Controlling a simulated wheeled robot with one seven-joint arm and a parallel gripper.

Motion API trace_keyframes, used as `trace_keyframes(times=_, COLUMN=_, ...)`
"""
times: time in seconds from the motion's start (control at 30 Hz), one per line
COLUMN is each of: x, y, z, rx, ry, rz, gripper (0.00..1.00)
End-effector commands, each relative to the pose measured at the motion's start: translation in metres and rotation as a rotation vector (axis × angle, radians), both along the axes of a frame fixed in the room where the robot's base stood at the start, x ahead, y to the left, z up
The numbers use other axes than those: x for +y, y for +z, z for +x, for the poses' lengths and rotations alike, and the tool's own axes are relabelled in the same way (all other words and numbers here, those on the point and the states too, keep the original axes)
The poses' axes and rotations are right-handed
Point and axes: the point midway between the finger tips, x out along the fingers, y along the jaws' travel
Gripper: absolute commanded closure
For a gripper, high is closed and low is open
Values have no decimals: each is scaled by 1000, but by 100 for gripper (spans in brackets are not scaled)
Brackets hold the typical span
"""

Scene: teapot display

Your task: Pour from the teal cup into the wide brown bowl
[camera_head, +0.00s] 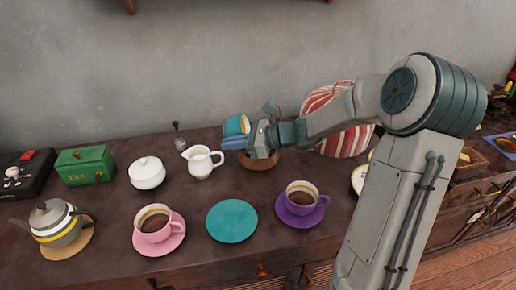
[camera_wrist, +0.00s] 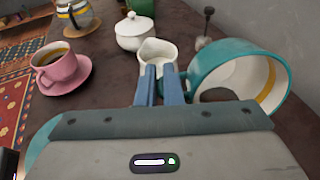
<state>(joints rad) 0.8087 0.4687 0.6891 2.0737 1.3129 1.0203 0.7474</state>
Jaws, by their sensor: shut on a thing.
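The teal cup (camera_head: 236,125) is in my gripper (camera_head: 234,143), held up off the table and tipped on its side. In the wrist view the teal cup (camera_wrist: 205,73) lies right of my blue fingers (camera_wrist: 160,82), with its white inside and yellow band facing right. The fingers are close together beside its wall; the part they grip is hard to make out. The wide brown bowl (camera_head: 262,163) sits on the table just below and right of the cup, partly hidden by my gripper. I cannot make out its contents or any falling stream.
A white creamer (camera_head: 201,163) stands close left of the bowl, with a white sugar bowl (camera_head: 147,173) farther left. An empty teal saucer (camera_head: 231,220), a purple cup (camera_head: 301,194) and a pink cup (camera_head: 156,222) stand in front. A striped cloth item (camera_head: 345,140) is at right.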

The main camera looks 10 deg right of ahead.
Motion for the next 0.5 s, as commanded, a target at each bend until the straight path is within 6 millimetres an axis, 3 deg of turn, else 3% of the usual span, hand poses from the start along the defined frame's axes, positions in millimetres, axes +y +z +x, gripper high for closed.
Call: trace_keyframes(times=0.5, x=-14, y=5, z=-4, rx=-113, ry=18, rz=78, gripper=100)
